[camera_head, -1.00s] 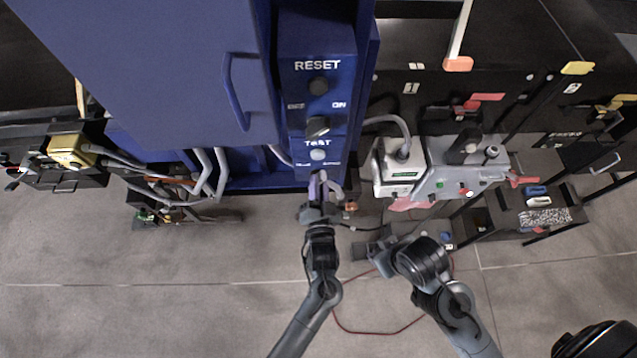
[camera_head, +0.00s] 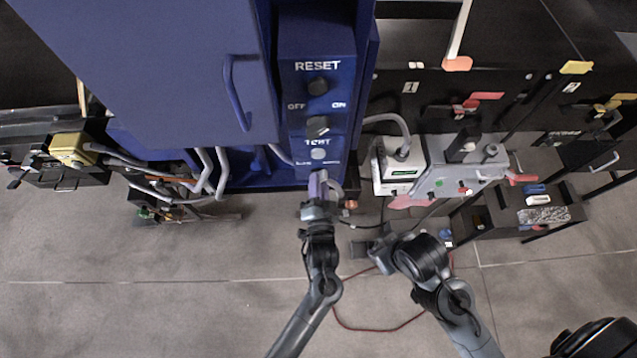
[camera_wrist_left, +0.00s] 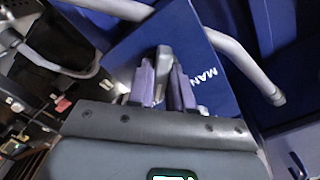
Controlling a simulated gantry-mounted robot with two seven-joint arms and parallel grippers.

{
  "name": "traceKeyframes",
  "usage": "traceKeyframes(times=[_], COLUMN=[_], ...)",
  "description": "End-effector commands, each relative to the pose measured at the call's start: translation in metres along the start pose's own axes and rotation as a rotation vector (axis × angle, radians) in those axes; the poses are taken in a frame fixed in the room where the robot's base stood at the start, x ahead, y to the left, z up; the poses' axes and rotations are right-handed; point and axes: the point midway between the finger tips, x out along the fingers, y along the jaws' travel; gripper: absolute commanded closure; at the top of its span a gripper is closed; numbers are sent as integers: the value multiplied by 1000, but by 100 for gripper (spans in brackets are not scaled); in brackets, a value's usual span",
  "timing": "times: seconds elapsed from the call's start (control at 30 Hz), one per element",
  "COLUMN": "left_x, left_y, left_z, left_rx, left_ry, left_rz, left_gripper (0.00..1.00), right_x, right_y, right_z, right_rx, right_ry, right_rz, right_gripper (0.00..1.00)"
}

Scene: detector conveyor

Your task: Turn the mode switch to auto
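In the left wrist view a grey switch lever (camera_wrist_left: 164,62) stands out from a blue panel face (camera_wrist_left: 125,45), beside white lettering that reads "MAN". My left gripper (camera_head: 318,178) is at the foot of the blue control panel in the head view and hides the lever there. In the wrist view the gripper's two purple-tinted fingers (camera_wrist_left: 163,88) lie on either side of the lever, close to it; whether both touch it is not clear. My right gripper (camera_head: 370,248) hangs low, right of the left one, away from the panel; its opening is unclear.
Above on the panel are a RESET knob (camera_head: 318,86), an OFF/ON knob (camera_head: 318,126) and a pale TEST button (camera_head: 318,153). A blue cabinet door (camera_head: 170,70) is at left. A grey and white machine (camera_head: 455,175) stands at right.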

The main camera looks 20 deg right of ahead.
Motion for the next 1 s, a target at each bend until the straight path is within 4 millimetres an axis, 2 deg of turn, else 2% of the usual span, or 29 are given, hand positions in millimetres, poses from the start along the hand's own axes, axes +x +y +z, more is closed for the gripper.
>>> traceKeyframes(times=[0.03,0.13,0.43,0.57,0.77,1.0], left_x=[0,0,-1,-8,-34,-76], left_y=[1,0,0,1,2,2], left_z=[2,2,0,1,2,2], left_rx=[2,1,-2,-2,-3,-3], left_ry=[-3,-2,1,1,1,0], left_rz=[1,0,-2,-1,-1,0], left_gripper=[72,57,57,57,57,57], right_x=[0,0,0,2,8,16], right_y=[0,0,0,0,1,1], right_z=[0,0,0,1,3,6], right_rx=[1,2,2,-1,-7,-8], right_ry=[0,0,0,0,-1,-1], right_rz=[-1,-2,-1,0,5,6], right_gripper=[57,57,57,57,57,57])
